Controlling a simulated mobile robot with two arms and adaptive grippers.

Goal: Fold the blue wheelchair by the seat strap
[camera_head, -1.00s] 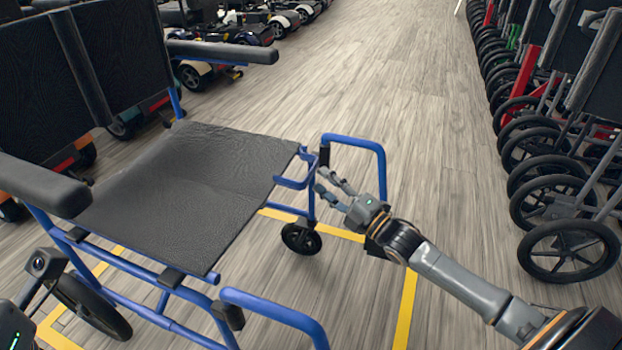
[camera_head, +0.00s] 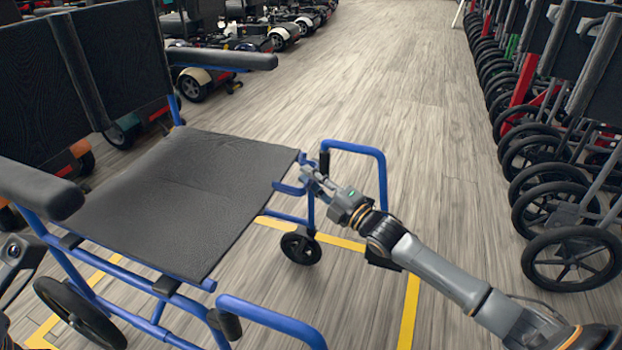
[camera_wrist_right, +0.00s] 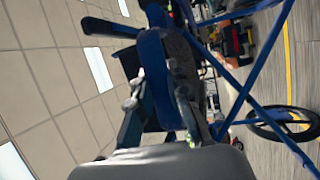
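The blue wheelchair (camera_head: 273,314) stands unfolded, with its dark seat (camera_head: 190,195) spread flat between the blue side rails. No separate seat strap can be made out on the seat. My right gripper (camera_head: 307,180) is at the seat's front right corner, beside the blue frame there. In the right wrist view its fingers (camera_wrist_right: 160,108) are apart, with a blue frame part (camera_wrist_right: 154,65) between or just beyond them; I cannot tell if they touch it. Part of my left arm shows at the left edge, but its fingers do not.
Yellow floor lines (camera_head: 409,312) run around the wheelchair. A row of folded chairs with dark wheels (camera_head: 571,258) stands at the right. Scooters (camera_head: 205,78) stand at the back left. The wooden floor (camera_head: 400,110) between the rows is clear.

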